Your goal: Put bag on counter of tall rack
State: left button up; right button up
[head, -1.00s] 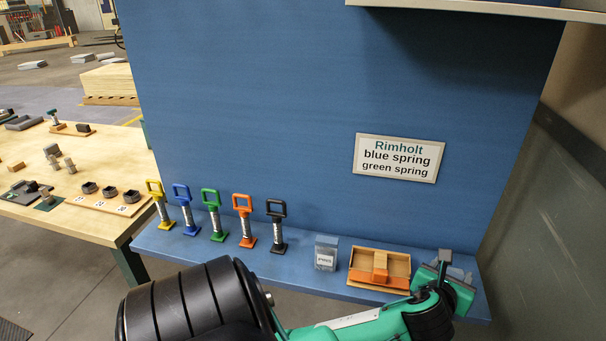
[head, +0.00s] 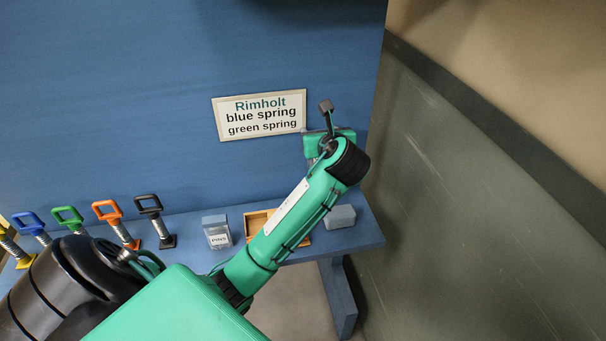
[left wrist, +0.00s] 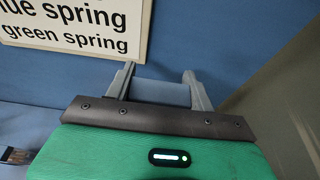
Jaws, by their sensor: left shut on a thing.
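My left gripper (head: 328,143) is raised in front of the blue back panel, right of the sign and above the right end of the blue counter (head: 364,232). In the left wrist view its two fingers (left wrist: 160,90) are set apart, with a plain blue-grey thing (left wrist: 160,93) between them. I cannot tell whether this is a bag; in the head view the green gripper body hides it. A small grey bag-like packet labelled PINS (head: 216,230) stands on the counter. My right gripper is not in view.
A wooden tray (head: 257,219) and a grey block (head: 341,216) sit on the counter's right part, partly behind my arm. Handled spring tools, including a black one (head: 153,215), stand at left. A grey-green wall (head: 480,200) closes the right side. A sign (head: 260,115) hangs on the panel.

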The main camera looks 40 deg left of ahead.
pick_arm(q)
notch_tip(320, 180, down, 17)
dwell(0.4)
jog(key=o, duration=1.5)
jog(key=shift+f, duration=0.1)
jog(key=v, duration=1.2)
jog(key=shift+b, duration=0.35)
